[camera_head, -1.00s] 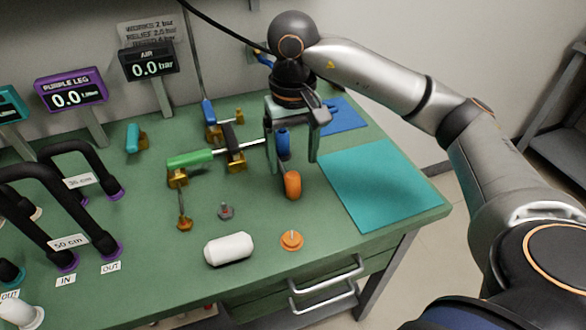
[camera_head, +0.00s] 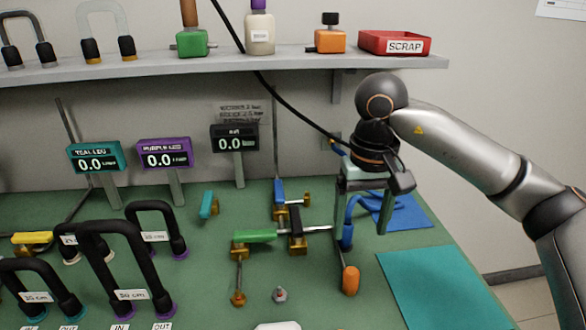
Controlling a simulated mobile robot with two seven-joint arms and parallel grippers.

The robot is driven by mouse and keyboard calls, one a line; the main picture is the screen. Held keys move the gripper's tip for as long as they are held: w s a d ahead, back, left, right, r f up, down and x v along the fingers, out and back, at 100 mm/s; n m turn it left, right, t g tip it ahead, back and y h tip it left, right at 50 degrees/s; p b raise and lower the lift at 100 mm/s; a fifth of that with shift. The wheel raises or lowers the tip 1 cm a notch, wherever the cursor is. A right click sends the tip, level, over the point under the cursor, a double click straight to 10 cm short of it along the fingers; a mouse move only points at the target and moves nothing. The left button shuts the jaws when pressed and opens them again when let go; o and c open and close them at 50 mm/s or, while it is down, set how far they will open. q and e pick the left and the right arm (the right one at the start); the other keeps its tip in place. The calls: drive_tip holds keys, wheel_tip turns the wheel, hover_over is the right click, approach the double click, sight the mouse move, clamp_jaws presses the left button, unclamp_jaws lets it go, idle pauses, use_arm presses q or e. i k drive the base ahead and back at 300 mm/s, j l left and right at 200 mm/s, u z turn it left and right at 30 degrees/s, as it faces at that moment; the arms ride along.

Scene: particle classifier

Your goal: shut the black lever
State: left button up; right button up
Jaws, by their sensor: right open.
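The black lever (camera_head: 295,219) sits on a brass valve on the bench, just right of the green lever (camera_head: 255,235). It lies across the line of the silver pipe (camera_head: 319,228). My right gripper (camera_head: 366,225) is to the right of the black lever and apart from it. Its two fingers point down and are spread. My left gripper is not in view.
A blue lever (camera_head: 278,191) stands behind the black one, and a teal lever (camera_head: 208,204) is to the left. Black hose loops (camera_head: 125,255) fill the left. Gauges (camera_head: 235,140) stand behind. A shelf (camera_head: 250,67) overhangs the back. The teal mat (camera_head: 440,290) is bare.

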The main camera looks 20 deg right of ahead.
sight(297, 227)
drive_tip(key=k, duration=1)
